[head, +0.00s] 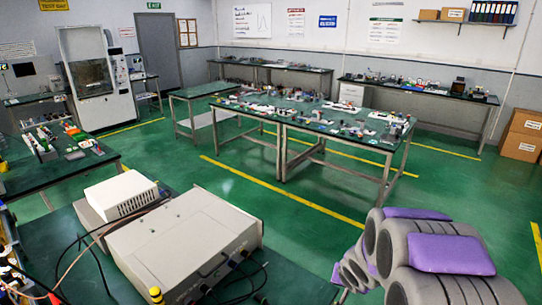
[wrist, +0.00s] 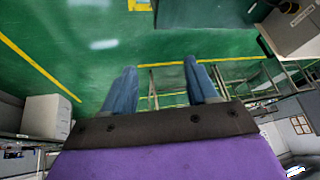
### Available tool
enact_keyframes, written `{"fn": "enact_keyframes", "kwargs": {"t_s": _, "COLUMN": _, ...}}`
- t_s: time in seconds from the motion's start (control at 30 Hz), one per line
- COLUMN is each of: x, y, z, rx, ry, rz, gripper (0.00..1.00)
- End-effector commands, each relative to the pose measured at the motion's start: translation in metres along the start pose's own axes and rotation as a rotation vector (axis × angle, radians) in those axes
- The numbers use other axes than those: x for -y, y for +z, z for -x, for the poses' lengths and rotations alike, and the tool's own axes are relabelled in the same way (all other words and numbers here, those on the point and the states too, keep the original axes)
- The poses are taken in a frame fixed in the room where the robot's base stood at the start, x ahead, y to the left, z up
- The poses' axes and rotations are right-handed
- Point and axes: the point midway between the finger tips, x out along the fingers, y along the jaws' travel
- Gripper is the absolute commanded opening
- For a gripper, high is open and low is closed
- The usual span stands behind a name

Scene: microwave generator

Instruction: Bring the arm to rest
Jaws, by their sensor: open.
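My gripper (wrist: 160,70) shows in the wrist view with its two blue fingers spread apart. Nothing is between them, and green floor shows beyond. In the head view my grey and purple arm is at the lower right, in front of the floor. I cannot make out the gripper's fingers there. A large beige generator box (head: 170,240) stands on the dark green near table (head: 295,288), left of my arm. My arm appears apart from the box.
A smaller white unit (head: 122,192) sits behind the box, with loose cables (head: 85,245) at left. A long workbench (head: 320,112) with small parts stands in mid-room. Cardboard boxes (head: 521,135) are at far right. Green floor with yellow lines (head: 285,193) is open between the tables.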

Motion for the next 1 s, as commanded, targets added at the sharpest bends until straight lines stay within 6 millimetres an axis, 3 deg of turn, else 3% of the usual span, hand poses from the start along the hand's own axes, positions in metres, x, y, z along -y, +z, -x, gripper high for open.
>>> {"fn": "enact_keyframes", "kwargs": {"t_s": 0.27, "x": -0.037, "y": 0.041, "z": 0.089, "rx": 0.108, "ry": 0.172, "rz": 0.093, "gripper": 0.58}}
{"fn": "enact_keyframes", "kwargs": {"t_s": 0.47, "x": -0.052, "y": 0.097, "z": 0.15, "rx": 0.252, "ry": 0.218, "rz": 0.158, "gripper": 0.58}}
{"fn": "enact_keyframes", "kwargs": {"t_s": 0.7, "x": -0.056, "y": 0.181, "z": 0.219, "rx": 0.458, "ry": 0.176, "rz": 0.256, "gripper": 0.58}}
{"fn": "enact_keyframes", "kwargs": {"t_s": 0.9, "x": -0.052, "y": 0.243, "z": 0.262, "rx": 0.597, "ry": 0.091, "rz": 0.342, "gripper": 0.58}}
{"fn": "enact_keyframes", "kwargs": {"t_s": 1.0, "x": -0.05, "y": 0.262, "z": 0.275, "rx": 0.641, "ry": 0.06, "rz": 0.369, "gripper": 0.58}}
